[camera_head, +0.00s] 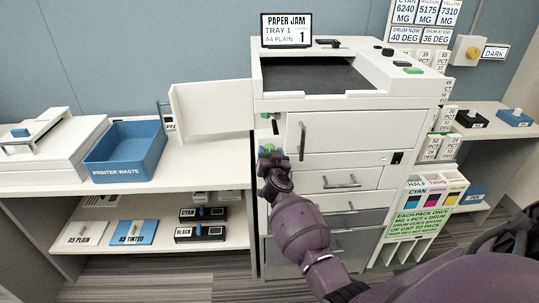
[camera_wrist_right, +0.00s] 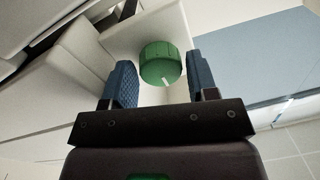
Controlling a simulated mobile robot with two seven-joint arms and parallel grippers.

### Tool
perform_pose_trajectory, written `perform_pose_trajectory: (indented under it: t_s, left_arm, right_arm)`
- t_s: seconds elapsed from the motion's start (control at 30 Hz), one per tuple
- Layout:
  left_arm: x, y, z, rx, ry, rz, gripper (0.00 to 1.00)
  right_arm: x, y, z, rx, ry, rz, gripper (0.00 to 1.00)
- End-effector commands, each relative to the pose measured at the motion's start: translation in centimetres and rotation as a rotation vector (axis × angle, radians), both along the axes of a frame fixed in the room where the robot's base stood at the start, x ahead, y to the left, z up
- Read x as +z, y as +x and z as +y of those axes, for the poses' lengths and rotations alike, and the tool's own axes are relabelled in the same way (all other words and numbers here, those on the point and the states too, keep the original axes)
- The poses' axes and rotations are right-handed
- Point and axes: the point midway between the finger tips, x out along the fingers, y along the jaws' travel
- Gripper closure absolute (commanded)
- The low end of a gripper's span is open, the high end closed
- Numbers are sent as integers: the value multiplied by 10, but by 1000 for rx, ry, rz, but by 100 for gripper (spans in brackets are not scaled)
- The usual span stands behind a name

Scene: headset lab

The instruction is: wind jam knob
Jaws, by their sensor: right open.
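The green jam knob (camera_wrist_right: 160,63) is round, with a ribbed rim and a white mark on its face. It sits inside the printer's opened left side. My right gripper (camera_wrist_right: 160,72) is open, with one blue finger pad on each side of the knob and a gap on both sides. In the head view my right gripper (camera_head: 270,160) is at the printer's left front edge and mostly covers the knob. The printer (camera_head: 345,103) has its white side door (camera_head: 212,108) swung open to the left. Its display (camera_head: 286,30) reads PAPER JAM, TRAY 1, A4 PLAIN, 1.
The open side door stands left of my gripper. A blue PRINTER WASTE bin (camera_head: 124,152) is on the left counter. Drawer handles (camera_head: 340,182) jut from the printer's front, right of my gripper. Paper packs and toner boxes lie on the lower left shelf (camera_head: 150,236).

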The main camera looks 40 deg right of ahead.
Motion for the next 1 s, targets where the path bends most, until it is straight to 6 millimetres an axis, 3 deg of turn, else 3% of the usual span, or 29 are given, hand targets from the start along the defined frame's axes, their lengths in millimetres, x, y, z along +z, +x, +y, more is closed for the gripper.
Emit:
perform_pose_trajectory:
  t_s: [0.13,0.37,0.67,1.0]
  left_arm:
    - [-1,-2,1,1,1,3,57]
    - [-2,-5,1,3,1,9,57]
    - [-1,-6,1,5,0,9,57]
    - [5,-3,0,9,-5,-3,57]
  right_arm:
    - [1,0,0,0,0,-1,48]
    - [0,0,0,0,0,0,81]
    - [0,0,0,1,31,-19,81]
    - [1,0,1,2,205,-126,81]
